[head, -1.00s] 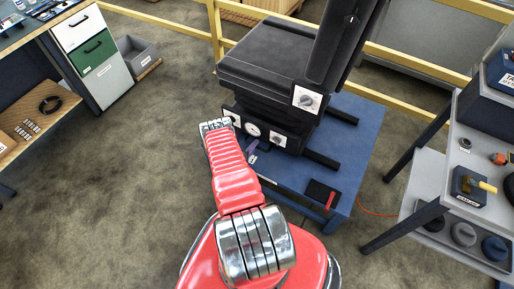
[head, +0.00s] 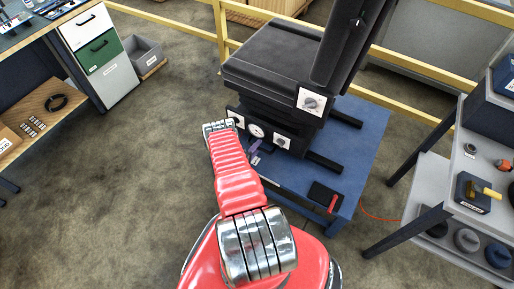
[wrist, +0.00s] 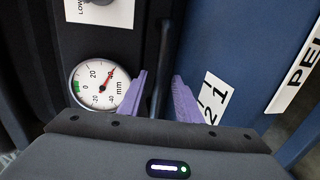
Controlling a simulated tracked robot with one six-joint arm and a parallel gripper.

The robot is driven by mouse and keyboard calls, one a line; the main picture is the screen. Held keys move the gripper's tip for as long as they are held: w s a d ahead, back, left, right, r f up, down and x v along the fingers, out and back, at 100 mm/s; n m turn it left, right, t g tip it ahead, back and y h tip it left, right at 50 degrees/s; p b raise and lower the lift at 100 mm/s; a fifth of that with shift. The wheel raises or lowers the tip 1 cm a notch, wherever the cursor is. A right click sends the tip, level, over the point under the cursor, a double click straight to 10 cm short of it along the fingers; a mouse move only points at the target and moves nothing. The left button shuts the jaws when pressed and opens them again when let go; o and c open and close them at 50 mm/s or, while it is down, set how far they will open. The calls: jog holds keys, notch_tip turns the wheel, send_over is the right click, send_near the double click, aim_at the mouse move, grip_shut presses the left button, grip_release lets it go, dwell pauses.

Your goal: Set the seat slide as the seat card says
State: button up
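The black seat (head: 265,65) stands on a blue platform (head: 365,130). Its base carries a round white gauge (head: 257,131) and white plates with knobs (head: 282,143). In the wrist view the gauge (wrist: 101,84) is marked in mm, and its red needle points up and to the right. My gripper (wrist: 161,82) has purple fingers, spread apart and empty, just right of the gauge. A thin dark bar (wrist: 164,55) shows in line with the gap between them; I cannot tell whether it lies between them or beyond. No seat card can be read.
A white label with numbers 1 and 2 (wrist: 213,97) lies on the blue surface right of my fingers. A dark tray with a red item (head: 325,196) lies on the platform. A grey bench (head: 450,200) stands right, drawers (head: 100,50) left. Open floor lies left.

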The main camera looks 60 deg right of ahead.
jog(key=v, duration=1.3)
jog(key=shift+a, duration=0.4)
